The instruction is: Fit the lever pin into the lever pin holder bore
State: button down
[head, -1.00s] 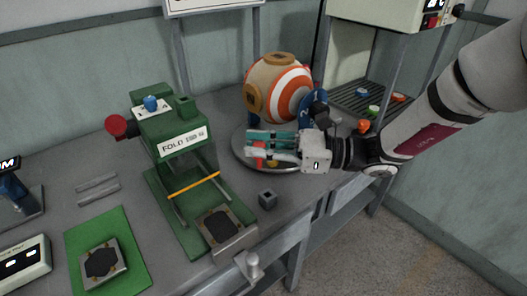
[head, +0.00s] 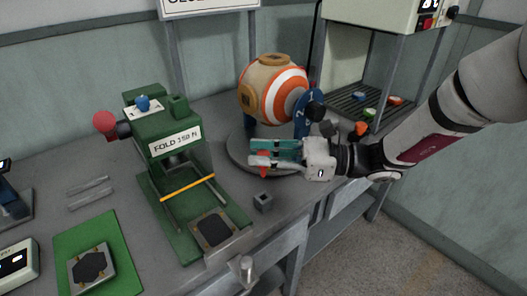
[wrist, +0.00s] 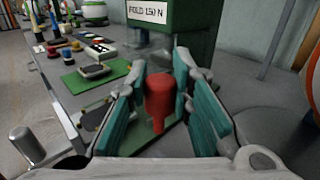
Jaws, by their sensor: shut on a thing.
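The red lever pin (wrist: 160,98) stands upright between the two teal fingers of my gripper (wrist: 160,105) in the wrist view. My gripper is shut on it. In the head view, my gripper (head: 272,153) is above the table by the round base, and a bit of the red pin (head: 263,170) shows below the fingers. A small dark grey block with a hole in its top, apparently the lever pin holder (head: 263,203), sits on the table below and in front of my gripper. The pin is apart from it. I cannot make out this block in the wrist view.
The green press (head: 172,135) with a red knob stands left of my gripper. A green mat (head: 68,243) lies at front left. The table's front edge is close to the block.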

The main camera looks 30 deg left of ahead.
aim_at(263, 176)
jog(key=shift+f+b, duration=1.2)
jog(key=shift+f, duration=1.5)
jog(key=shift+p, duration=0.7)
jog(key=shift+f+b, duration=1.15)
jog(key=shift+f, duration=1.25)
jog(key=c, duration=1.3)
grip_release()
jog(key=shift+c, duration=0.2)
jog(key=v, duration=1.2)
jog(key=shift+r, duration=0.1)
